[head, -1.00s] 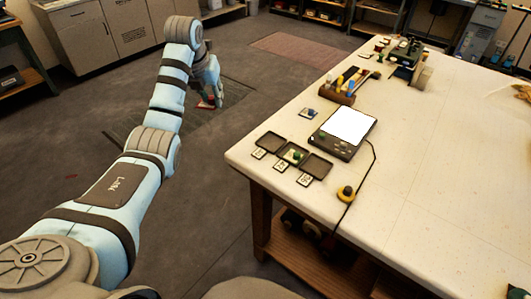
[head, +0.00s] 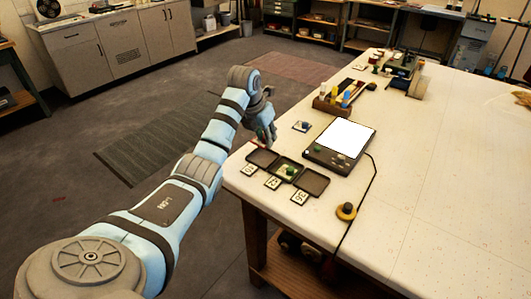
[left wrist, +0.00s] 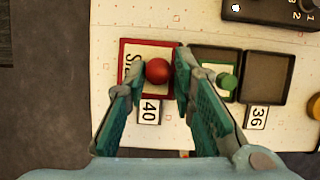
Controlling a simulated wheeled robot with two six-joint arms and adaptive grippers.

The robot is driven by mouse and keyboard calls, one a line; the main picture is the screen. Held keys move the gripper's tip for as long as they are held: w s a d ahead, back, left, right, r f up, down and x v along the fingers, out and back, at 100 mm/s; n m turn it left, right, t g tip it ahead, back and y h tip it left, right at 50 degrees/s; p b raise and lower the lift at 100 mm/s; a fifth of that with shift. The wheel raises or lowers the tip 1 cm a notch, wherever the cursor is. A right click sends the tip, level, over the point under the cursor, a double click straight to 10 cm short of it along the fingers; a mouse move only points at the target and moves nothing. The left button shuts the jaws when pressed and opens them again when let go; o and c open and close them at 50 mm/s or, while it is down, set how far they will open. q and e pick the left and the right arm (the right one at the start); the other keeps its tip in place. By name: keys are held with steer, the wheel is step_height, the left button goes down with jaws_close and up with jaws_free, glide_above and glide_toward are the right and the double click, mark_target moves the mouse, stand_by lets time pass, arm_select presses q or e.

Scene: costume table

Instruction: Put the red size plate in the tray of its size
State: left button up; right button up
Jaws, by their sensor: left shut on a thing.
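The red size plate (left wrist: 133,55) has a red rim, a white face with part of a "Size" print, and a round red knob (left wrist: 157,70). My left gripper (head: 264,139) is shut on the knob, with the teal fingers either side of it in the left wrist view (left wrist: 159,62). In that view the plate lies over the left tray, whose label (left wrist: 149,111) reads 40, and hides most of it. In the head view the left tray (head: 262,158) is just below the gripper. The middle tray (head: 284,166) holds a green-knobbed plate (left wrist: 225,83). The right tray (left wrist: 268,80), labelled 36, is empty.
A dark device with a white screen (head: 340,139) stands right of the trays. A blue-knobbed plate (head: 302,126) lies behind them. A wooden rack (head: 336,98) stands farther back. The table's right side is mostly clear.

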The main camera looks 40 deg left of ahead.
mark_target(263, 146)
arm_select(q)
steer(key=f, duration=0.5)
steer(key=shift+s+d, duration=0.15)
steer(key=shift+s, duration=0.1)
steer(key=shift+w+f, duration=0.1)
steer(key=shift+f, duration=0.05)
steer(key=shift+f, duration=0.15)
steer(key=shift+f+b, duration=0.3)
steer(key=o, duration=0.9)
steer(key=shift+o, duration=0.2)
steer(key=shift+f, duration=0.1)
